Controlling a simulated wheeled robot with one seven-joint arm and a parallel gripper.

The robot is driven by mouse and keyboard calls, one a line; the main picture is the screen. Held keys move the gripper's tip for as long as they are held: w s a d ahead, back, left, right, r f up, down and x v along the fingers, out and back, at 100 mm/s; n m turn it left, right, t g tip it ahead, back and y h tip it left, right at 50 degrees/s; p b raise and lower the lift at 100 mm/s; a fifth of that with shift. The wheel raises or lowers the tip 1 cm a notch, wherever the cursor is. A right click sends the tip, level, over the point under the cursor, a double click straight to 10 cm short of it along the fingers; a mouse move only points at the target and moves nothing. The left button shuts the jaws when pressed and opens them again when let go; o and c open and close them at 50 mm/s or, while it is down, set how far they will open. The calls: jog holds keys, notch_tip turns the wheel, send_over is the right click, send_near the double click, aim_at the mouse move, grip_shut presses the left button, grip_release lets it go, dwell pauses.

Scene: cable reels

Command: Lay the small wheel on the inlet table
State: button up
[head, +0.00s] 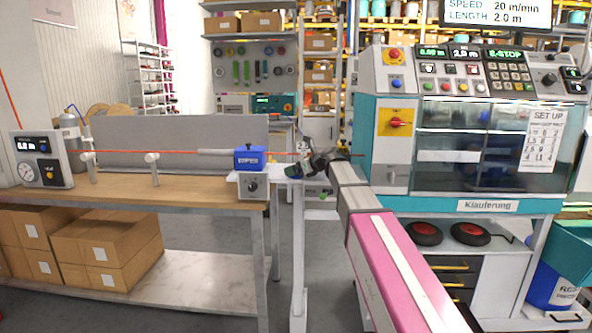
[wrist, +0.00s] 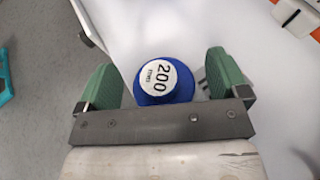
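A small round blue piece (wrist: 165,84) with a white face marked "200", which looks like the small wheel, shows in the wrist view over a white surface (wrist: 160,30), seemingly the inlet table. It sits between the green fingers of my gripper (wrist: 158,72), with a gap on each side. The gripper is open. Whether the piece touches the white surface is hard to tell. In the head view my gripper (head: 306,165) is over a narrow white table (head: 282,181) on a single leg, between the workbench and the machine. The blue piece cannot be made out there.
The wooden workbench (head: 150,190) with a blue wiper block (head: 250,157) stands left of my gripper. The teal machine (head: 470,205) stands right, with red-and-black wheels (head: 422,233) on its lower shelf. Cardboard boxes (head: 105,250) sit under the bench.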

jog(key=shift+s+d+r, duration=0.15)
jog(key=shift+d+r, duration=0.05)
jog(key=v, duration=1.1)
jog(key=shift+d+r, duration=0.2)
jog(key=shift+s+f, duration=0.1)
jog(key=shift+s, duration=0.05)
